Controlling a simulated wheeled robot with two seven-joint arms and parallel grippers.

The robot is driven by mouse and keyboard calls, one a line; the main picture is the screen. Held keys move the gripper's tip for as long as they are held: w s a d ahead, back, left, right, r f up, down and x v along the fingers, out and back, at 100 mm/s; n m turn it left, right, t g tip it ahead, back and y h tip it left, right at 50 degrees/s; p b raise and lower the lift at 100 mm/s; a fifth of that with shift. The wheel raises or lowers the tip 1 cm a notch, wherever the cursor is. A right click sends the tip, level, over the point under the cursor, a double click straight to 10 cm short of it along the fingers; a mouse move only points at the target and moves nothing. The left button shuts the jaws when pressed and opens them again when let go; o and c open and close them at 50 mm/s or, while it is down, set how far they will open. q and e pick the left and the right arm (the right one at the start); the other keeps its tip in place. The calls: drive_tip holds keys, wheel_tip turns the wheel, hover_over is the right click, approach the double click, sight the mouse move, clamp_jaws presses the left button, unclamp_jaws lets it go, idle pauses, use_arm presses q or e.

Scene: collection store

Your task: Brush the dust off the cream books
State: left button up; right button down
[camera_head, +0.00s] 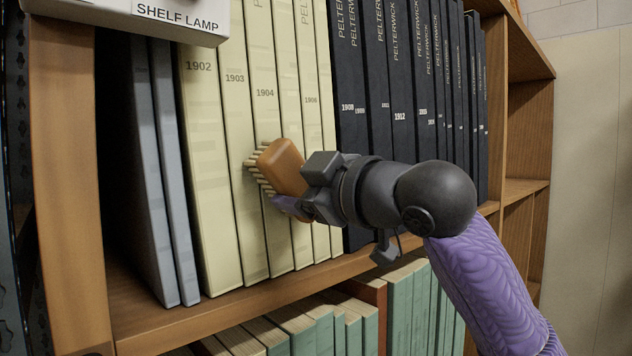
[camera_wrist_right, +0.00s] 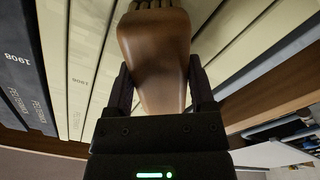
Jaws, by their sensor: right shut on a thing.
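The cream books (camera_head: 215,170) stand upright in a row on the wooden shelf, with years such as 1902, 1903 and 1904 on their spines. Faint greyish patches show on some spines. My right gripper (camera_head: 300,200) is shut on a brush (camera_head: 281,166) with a brown wooden body and pale bristles. The bristles are at the spines near the book marked 1904, seemingly touching it. In the right wrist view the brush (camera_wrist_right: 155,55) sits between the two fingers, with cream spines (camera_wrist_right: 225,45) behind it. My left gripper is not in view.
Grey books (camera_head: 165,190) stand left of the cream ones, and dark navy books (camera_head: 400,100) stand right of them. A white box labelled SHELF LAMP (camera_head: 130,18) is at the upper left. Green books (camera_head: 400,305) fill the shelf below. The shelf's wooden upright (camera_head: 65,180) is at the left.

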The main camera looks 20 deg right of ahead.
drive_tip(key=shift+s+a, duration=0.3)
drive_tip(key=shift+a, duration=0.6)
drive_tip(key=shift+s+a, duration=0.35)
drive_tip(key=shift+a, duration=0.5)
drive_tip(key=shift+s+a, duration=0.3)
drive_tip(key=shift+a, duration=0.6)
drive_tip(key=shift+d, duration=0.1)
drive_tip(key=b+v, duration=0.1)
drive_tip(key=v, duration=0.4)
drive_tip(key=shift+s+d, duration=0.1)
drive_tip(key=shift+s, duration=0.3)
drive_tip(key=v, duration=0.3)
drive_tip(key=shift+s, duration=0.1)
